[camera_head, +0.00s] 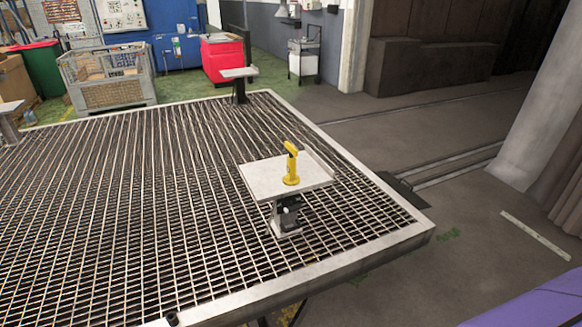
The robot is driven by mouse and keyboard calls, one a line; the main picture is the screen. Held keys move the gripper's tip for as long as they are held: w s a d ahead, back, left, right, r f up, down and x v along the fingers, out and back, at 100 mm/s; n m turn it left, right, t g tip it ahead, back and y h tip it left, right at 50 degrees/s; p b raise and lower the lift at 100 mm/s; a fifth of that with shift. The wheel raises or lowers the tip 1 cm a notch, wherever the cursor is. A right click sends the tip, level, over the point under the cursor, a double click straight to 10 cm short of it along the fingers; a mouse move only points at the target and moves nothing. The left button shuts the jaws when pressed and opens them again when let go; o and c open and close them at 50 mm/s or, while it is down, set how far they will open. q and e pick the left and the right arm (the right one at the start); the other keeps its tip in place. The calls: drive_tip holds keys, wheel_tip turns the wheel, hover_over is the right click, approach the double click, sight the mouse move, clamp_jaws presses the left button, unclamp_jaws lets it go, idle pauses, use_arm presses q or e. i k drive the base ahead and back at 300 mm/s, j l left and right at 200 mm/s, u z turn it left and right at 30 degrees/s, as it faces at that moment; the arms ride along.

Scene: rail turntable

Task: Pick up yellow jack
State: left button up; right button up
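A yellow jack (291,166) stands upright on a small light-grey platform (262,185). The platform sits on a short dark post with a square foot, near the right corner of a large metal grating. The jack has a round base and a head that leans to the left at the top. Neither of my grippers shows in the head view, and nothing touches the jack.
The grating (130,220) has a raised metal rim. Another small platform on a post (239,73) stands at its far edge. A wire crate (108,78) and a red cabinet (226,57) stand behind. A pale pillar (545,110) rises at right. Floor right of the grating is mostly clear.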

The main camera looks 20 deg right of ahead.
sight(291, 179)
drive_tip(key=i+l, duration=0.15)
drive_tip(key=l, duration=0.25)
drive_tip(key=i+l+z, duration=0.1)
drive_tip(key=l, duration=0.3)
drive_tip(key=i+l, duration=0.25)
drive_tip(key=l, duration=0.15)
drive_tip(key=i+l+z, duration=0.1)
drive_tip(key=l, duration=0.25)
drive_tip(key=i+l, duration=0.25)
drive_tip(key=l, duration=0.15)
drive_tip(key=i+l+z, duration=0.1)
drive_tip(key=l, duration=0.25)
drive_tip(key=i, duration=0.05)
